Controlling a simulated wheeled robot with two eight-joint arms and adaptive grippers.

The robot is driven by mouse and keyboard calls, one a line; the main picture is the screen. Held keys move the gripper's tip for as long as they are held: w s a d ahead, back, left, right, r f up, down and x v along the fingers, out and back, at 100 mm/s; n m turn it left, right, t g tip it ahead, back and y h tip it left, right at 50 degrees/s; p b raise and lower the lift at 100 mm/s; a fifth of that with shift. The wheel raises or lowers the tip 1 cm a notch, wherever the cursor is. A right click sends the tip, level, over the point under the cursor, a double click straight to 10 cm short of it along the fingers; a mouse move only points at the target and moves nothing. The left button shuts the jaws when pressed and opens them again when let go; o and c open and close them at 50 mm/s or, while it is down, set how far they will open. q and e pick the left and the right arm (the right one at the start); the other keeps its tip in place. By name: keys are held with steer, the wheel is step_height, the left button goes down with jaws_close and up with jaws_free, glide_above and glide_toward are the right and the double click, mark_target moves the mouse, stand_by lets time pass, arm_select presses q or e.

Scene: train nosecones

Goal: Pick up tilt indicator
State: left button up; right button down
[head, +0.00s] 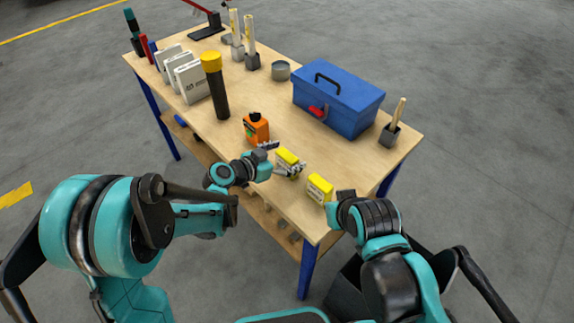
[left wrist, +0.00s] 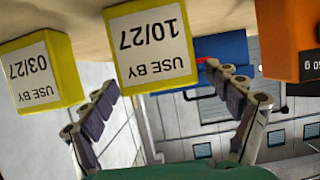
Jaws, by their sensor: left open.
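Two yellow boxes with white labels stand near the front edge of the table; I cannot tell whether either is the tilt indicator. The box marked "USE BY 10/27" (head: 287,156) is between the open fingers of my left gripper (head: 278,160). In the left wrist view this box (left wrist: 150,45) appears upside down, with a finger of the gripper (left wrist: 160,85) on either side. The second box, marked "03/27" (head: 319,188), stands to the right and also shows in the left wrist view (left wrist: 40,70). My right gripper (head: 344,196) is beside it, its fingers mostly hidden.
A blue toolbox (head: 338,97), a black tube with a yellow cap (head: 214,85), white boxes (head: 191,78) and a grey tin (head: 280,71) stand farther back on the wooden table (head: 165,95).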

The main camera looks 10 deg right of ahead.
arm_select(q)
steer(key=shift+r, duration=0.1)
steer(key=c, duration=1.2)
steer(key=shift+c, duration=0.2)
